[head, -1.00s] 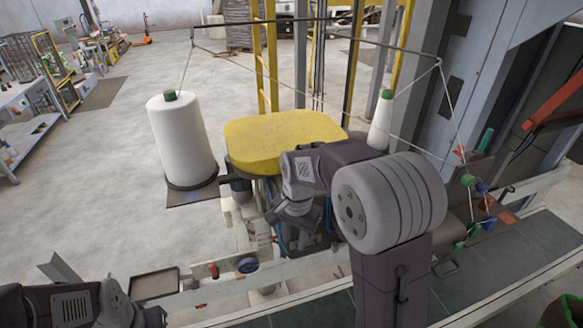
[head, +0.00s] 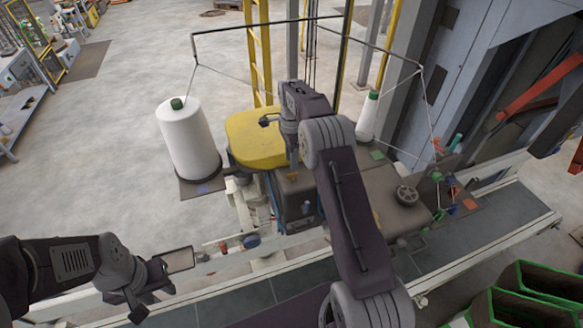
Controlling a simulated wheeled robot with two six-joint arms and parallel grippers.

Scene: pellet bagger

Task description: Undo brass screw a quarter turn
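I cannot make out a brass screw for certain at this size. The sewing machine head (head: 297,207), dark brown on top, stands in the middle of the head view behind the conveyor, with a yellow cover (head: 250,140) at its back left. My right gripper (head: 293,160) points down over the machine by the cover's right edge. My own arm hides part of the machine, and the fingertips are too small to read. My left gripper (head: 153,300) is at the lower left, over the conveyor's near left part, its fingers apart and empty, away from the machine.
A large white thread cone (head: 188,140) stands left of the machine and a smaller one (head: 367,118) behind it. A thin thread frame (head: 265,27) arches above. A handwheel (head: 406,195) is on the right. Green crates (head: 540,290) stand at lower right. The conveyor (head: 480,240) runs in front.

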